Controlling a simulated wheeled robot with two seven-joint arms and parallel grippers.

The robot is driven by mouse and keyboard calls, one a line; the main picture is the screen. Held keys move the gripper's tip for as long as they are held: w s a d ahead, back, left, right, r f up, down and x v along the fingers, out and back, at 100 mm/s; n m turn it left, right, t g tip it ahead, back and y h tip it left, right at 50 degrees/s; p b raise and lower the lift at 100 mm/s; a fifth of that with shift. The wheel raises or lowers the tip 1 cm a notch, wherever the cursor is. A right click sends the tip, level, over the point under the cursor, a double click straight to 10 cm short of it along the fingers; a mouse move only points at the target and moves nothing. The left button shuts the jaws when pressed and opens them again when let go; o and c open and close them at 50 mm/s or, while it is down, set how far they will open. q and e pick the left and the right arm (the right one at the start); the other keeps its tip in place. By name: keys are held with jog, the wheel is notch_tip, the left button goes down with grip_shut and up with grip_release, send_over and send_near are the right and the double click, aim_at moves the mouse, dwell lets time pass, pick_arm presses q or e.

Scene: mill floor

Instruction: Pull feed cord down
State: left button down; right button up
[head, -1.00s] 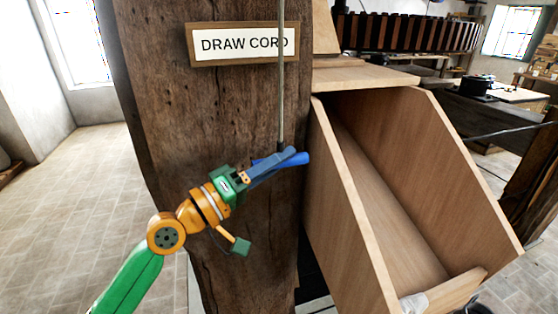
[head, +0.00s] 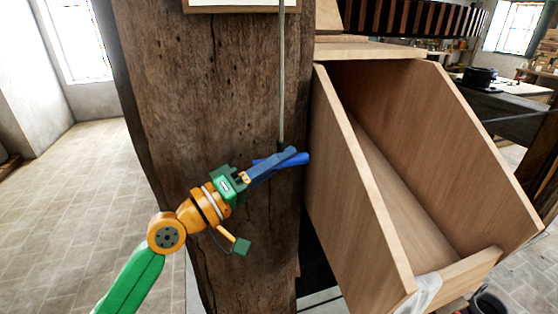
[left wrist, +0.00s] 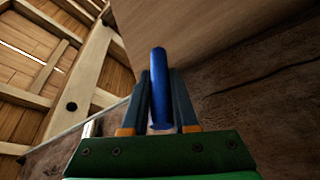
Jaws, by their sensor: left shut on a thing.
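The feed cord (head: 282,80) is a thin, pale line hanging straight down in front of a thick wooden post. A blue handle (head: 302,159) is at its lower end, lying crosswise. My left gripper (head: 287,156) is shut on the blue handle. In the left wrist view the blue handle (left wrist: 158,75) stands between the two fingers of my left gripper (left wrist: 161,88). Part of the handle is hidden by the fingers in the head view. My right gripper is not in view.
The wooden post (head: 215,90) stands close behind the gripper. A sloping wooden chute (head: 365,190) is just to its right, with whitish cloth (head: 425,290) at the lower end. A framed sign (head: 240,6) is cut off at the top. Open tiled floor (head: 70,200) lies left.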

pick_arm(q)
jog(key=c, duration=0.7)
grip_release()
jog(key=b+v, duration=0.3)
jog(key=v, duration=0.4)
